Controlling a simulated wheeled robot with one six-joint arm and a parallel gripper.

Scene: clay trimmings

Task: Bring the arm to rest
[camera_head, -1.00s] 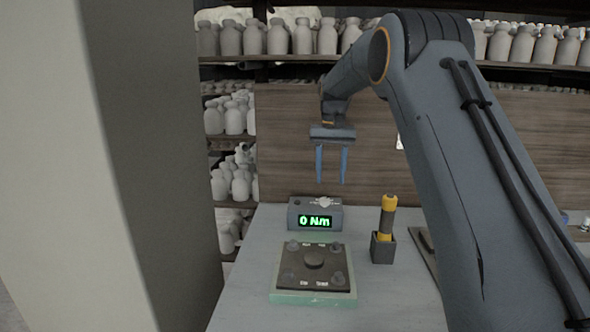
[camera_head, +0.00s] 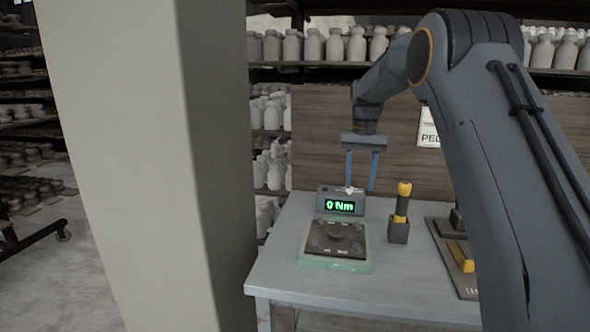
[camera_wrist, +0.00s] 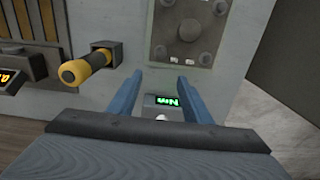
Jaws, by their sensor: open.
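My gripper (camera_head: 361,188) hangs from my arm with its two blue fingers pointing down, apart and with nothing between them. It is above the back of the grey table (camera_head: 300,232), in front of the wooden back panel. In the head view the fingertips overlap the top of a grey display box (camera_head: 326,207) reading "0 Nm". In the wrist view the open fingers (camera_wrist: 156,84) frame the display (camera_wrist: 166,101). I cannot tell the exact height of the fingertips above the box.
A dark plate fixture (camera_head: 335,240) lies on a green base. A yellow-and-black tool (camera_head: 403,200) stands upright in a dark holder (camera_head: 398,232). A tray with a yellow piece (camera_head: 461,257) is at right. A pale pillar (camera_head: 130,150) stands left. Shelves of bottles (camera_head: 335,45) are behind.

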